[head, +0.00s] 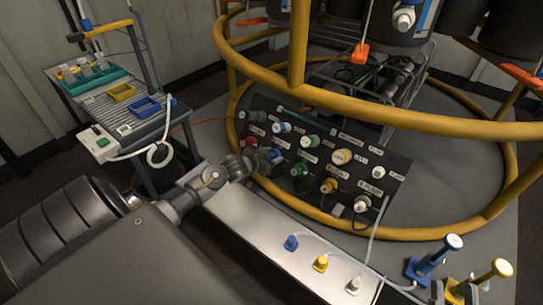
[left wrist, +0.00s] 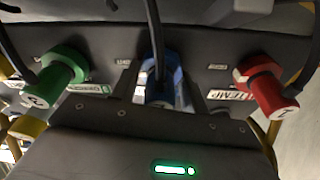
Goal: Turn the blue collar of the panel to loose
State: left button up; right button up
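The dark panel (head: 320,152) carries several coloured collars beside white labels. The blue collar (left wrist: 163,84) is in the middle of the left wrist view, with a dark cable running up from it. It shows partly in the head view (head: 276,154) beside my gripper. My left gripper (head: 262,161) is at the panel's left part. In the left wrist view its two fingers (left wrist: 163,92) stand on either side of the blue collar. I cannot tell whether they touch it. The collar's lower part is hidden by the gripper body. My right gripper is in neither view.
A green collar (left wrist: 58,78) and a red collar (left wrist: 264,84) flank the blue one. A second blue fitting (head: 282,128) is higher on the panel. A yellow rail (head: 390,128) curves over it. A pale bench (head: 262,236) with small plugs lies in front; a trolley (head: 120,115) stands left.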

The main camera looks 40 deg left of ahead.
pick_arm(q)
jog(key=shift+c, duration=0.7)
